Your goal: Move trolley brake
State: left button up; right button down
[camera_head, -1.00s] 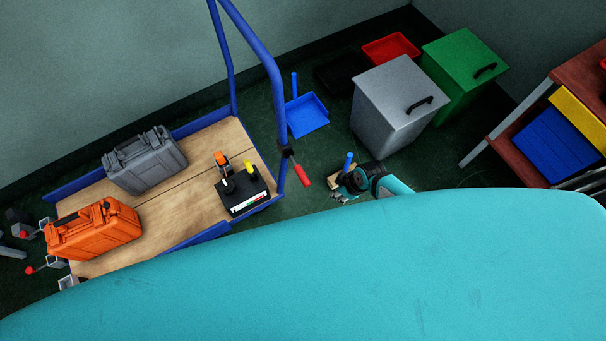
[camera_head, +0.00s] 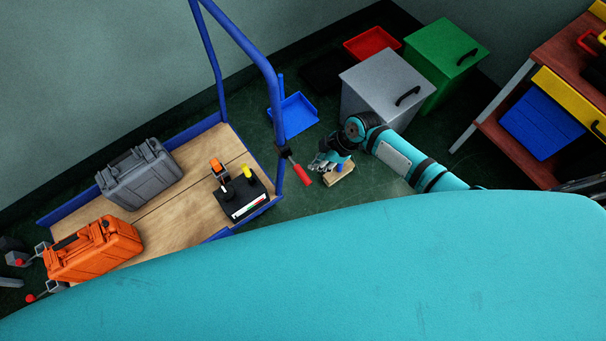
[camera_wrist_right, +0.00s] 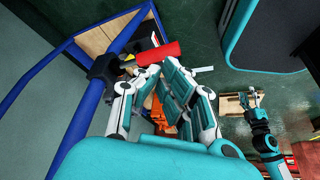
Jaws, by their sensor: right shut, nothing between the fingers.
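The trolley (camera_head: 172,212) has a wooden deck and blue rails at the left. A brake lever with a red handle (camera_head: 301,174) sits on its blue push-bar post; the handle shows in the wrist view (camera_wrist_right: 158,53). My right gripper (camera_head: 320,164) is shut and empty, just right of the handle in the head view. In the wrist view its fingers (camera_wrist_right: 160,72) lie just below the handle and overlap its lower edge; contact cannot be told. A small teal arm end (camera_wrist_right: 255,112), perhaps my left, shows at the right of the wrist view.
The deck carries a grey case (camera_head: 140,177), an orange case (camera_head: 92,250) and a black control box (camera_head: 240,196). A wooden-based item (camera_head: 341,174) lies behind my gripper.

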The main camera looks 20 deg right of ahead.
jog(key=shift+b+x, duration=2.8)
jog(key=shift+x, duration=0.6)
notch_tip(320, 180, down, 2)
jog(key=shift+b, duration=0.8)
jog(key=shift+d, duration=0.1)
jog(key=p, duration=0.1)
send_near(305, 174)
jog(key=d+r, duration=0.1)
jog(key=s+d, duration=0.1)
jog(key=d, duration=0.1)
jog(key=d+r, duration=0.1)
jog(key=shift+s+d+r, duration=0.25)
jog(key=shift+r, duration=0.05)
